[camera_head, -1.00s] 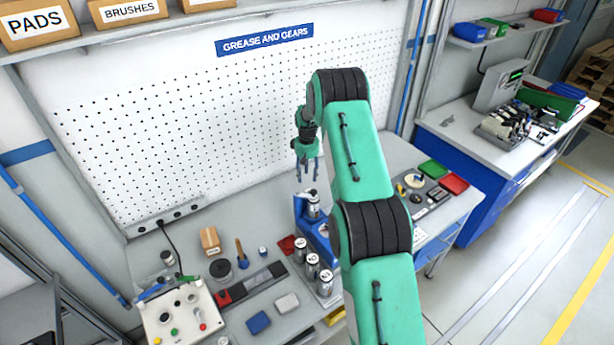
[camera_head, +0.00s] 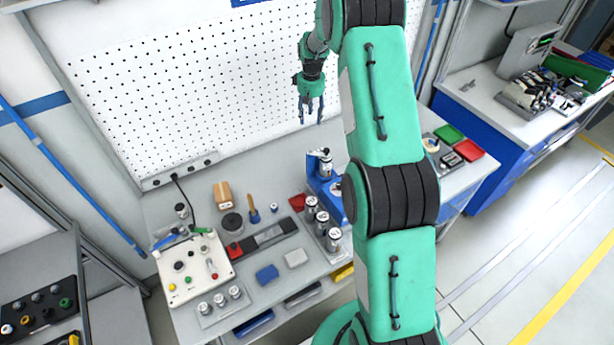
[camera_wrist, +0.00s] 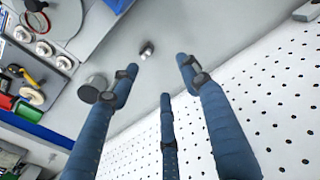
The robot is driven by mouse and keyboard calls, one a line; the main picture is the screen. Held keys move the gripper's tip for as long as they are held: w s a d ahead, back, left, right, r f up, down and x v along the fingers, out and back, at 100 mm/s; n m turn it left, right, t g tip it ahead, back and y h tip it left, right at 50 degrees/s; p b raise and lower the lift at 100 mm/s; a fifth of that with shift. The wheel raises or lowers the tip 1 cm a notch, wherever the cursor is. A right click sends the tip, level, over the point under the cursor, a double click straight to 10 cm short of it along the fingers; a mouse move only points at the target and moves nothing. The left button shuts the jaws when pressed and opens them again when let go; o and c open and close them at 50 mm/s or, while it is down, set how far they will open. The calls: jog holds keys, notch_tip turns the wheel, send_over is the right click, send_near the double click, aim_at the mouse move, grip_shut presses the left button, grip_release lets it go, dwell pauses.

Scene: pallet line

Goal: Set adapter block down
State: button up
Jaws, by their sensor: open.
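My gripper (camera_head: 311,118) is open and empty, pointing down above the back of the bench near the perforated wall. Its blue fingers are spread in the wrist view (camera_wrist: 150,75), with nothing between them. Below it in the head view is a blue fixture (camera_head: 319,187) with a silver cylinder (camera_head: 325,170) in it; clear space separates them from the fingertips. No part is marked as the adapter block, so I cannot tell which it is. A blue block (camera_head: 266,274) and a light grey block (camera_head: 296,258) lie on the bench front.
Silver canisters (camera_head: 321,219) stand in a row beside the fixture. A control box (camera_head: 193,268) with buttons and a wooden block (camera_head: 222,194) are at left. Red and green trays (camera_head: 468,149) lie at right. The perforated wall (camera_head: 190,90) is close behind my gripper.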

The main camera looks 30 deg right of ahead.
jog(key=s+a+r+t, duration=0.1)
jog(key=s+a+r, duration=0.55)
jog(key=r, duration=0.25)
jog(key=s+a+r+t, duration=0.1)
jog(key=s+a+r, duration=0.55)
jog(key=r, duration=0.35)
jog(key=s+a+r, duration=0.6)
jog(key=s+r, duration=0.1)
jog(key=r, duration=0.2)
jog(key=s+a+r+t, duration=0.1)
jog(key=s+a, duration=0.3)
jog(key=s, duration=0.5)
jog(key=s+a+t, duration=0.1)
jog(key=s+a, duration=0.2)
jog(key=s, duration=0.7)
jog(key=s+a+r, duration=0.1)
jog(key=s+a, duration=0.3)
jog(key=s, duration=0.6)
jog(key=shift+s+a+r+t, duration=0.2)
jog(key=shift+a+r+t, duration=0.15)
jog(key=shift+t, duration=0.05)
notch_tip(320, 180, down, 17)
jog(key=b, duration=1.7)
